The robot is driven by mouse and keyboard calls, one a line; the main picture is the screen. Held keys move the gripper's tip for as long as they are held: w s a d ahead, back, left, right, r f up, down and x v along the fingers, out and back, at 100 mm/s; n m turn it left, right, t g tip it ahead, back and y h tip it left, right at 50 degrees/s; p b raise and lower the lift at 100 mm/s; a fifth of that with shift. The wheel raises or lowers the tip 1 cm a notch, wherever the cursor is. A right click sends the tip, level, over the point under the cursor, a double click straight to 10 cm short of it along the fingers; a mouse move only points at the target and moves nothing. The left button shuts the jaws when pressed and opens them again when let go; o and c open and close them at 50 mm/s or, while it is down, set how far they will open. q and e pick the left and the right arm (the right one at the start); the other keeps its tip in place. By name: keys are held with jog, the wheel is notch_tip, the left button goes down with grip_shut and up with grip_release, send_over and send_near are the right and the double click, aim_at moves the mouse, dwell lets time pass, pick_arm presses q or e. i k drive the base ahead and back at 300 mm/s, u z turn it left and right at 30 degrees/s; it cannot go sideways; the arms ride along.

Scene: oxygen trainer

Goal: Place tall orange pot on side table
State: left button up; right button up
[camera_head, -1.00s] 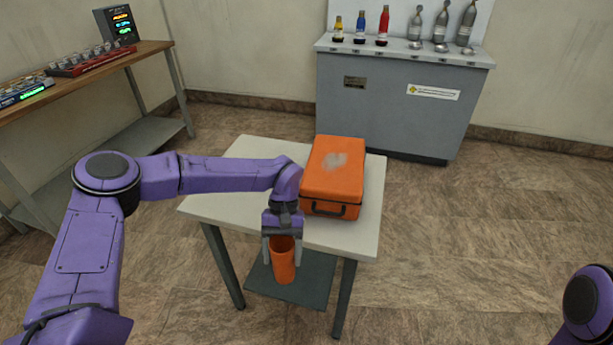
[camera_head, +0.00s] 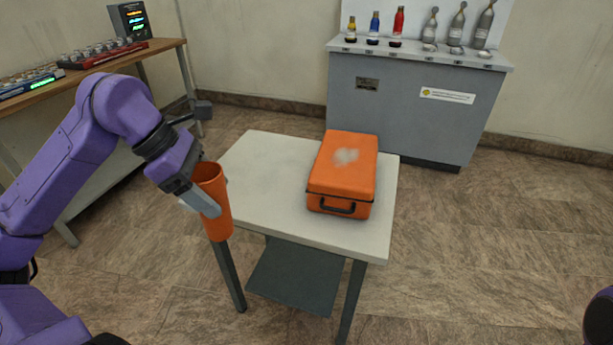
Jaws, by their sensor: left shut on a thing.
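The tall orange pot (camera_head: 213,205) is held by my left gripper (camera_head: 208,200) at the left edge of the side table (camera_head: 265,165). The gripper is shut on the pot, with one grey finger across its near side. The pot is roughly upright with a slight tilt, and its open rim is at the top. It overlaps the table's left front corner in the picture; I cannot tell whether it touches the table. My right gripper is not in view; only a bit of the right arm shows at the lower right edge.
An orange case (camera_head: 343,173) with a black handle lies on the right half of the side table. The left half of the tabletop is clear. A grey cabinet (camera_head: 400,115) with bottles stands behind. A wooden workbench (camera_head: 150,50) is at the back left.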

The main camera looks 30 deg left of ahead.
aim_at(294, 170)
jog(key=i, duration=0.9)
jog(key=u, duration=0.05)
